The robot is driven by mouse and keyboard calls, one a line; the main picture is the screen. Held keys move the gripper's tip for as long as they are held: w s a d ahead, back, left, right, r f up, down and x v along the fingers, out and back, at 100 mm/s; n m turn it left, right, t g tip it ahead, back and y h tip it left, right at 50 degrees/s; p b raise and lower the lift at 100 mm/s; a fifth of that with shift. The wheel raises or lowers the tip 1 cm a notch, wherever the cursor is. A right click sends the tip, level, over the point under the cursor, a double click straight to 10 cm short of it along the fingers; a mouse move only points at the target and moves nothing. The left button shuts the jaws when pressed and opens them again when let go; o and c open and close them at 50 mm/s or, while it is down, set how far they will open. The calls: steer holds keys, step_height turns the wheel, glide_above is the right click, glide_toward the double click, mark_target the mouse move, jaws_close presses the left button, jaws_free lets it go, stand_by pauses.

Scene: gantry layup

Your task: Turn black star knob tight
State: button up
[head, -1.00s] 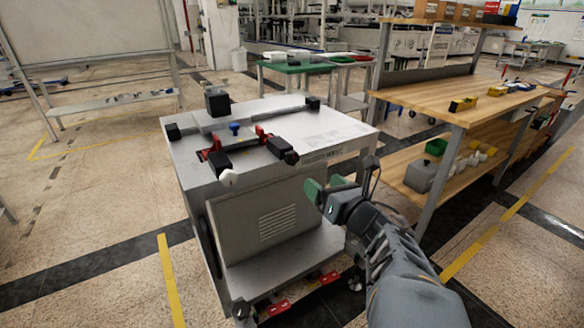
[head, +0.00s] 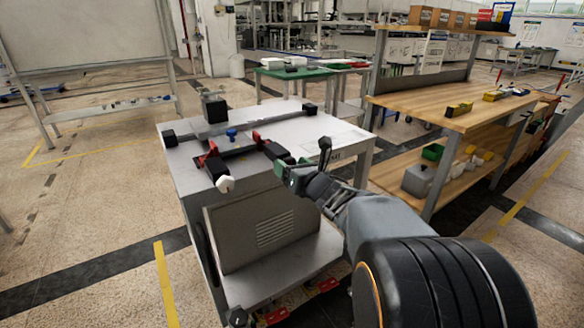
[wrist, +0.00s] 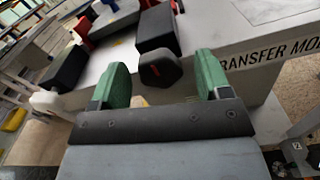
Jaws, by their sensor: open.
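The black star knob (wrist: 160,68) shows in the wrist view at the end of a black block (wrist: 157,30) on the cart's edge. It lies between the two green finger pads in the picture, with a gap on each side. My gripper (wrist: 163,76) is open and holds nothing. In the head view my gripper (head: 287,172) is at the cart's front right edge, by the end of the right black block (head: 275,151), and mostly hides the knob. How deep the knob sits between the pads cannot be told.
A white knob (head: 225,184) sticks out at the cart's front left, by another black block (head: 215,167). Red clamps (head: 257,138) and a blue knob (head: 231,133) are on the cart top (head: 300,128). A wooden workbench (head: 455,115) stands to the right.

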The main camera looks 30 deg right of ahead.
steer(key=shift+c, duration=0.4)
steer(key=c, duration=0.8)
steer(key=shift+c, duration=0.2)
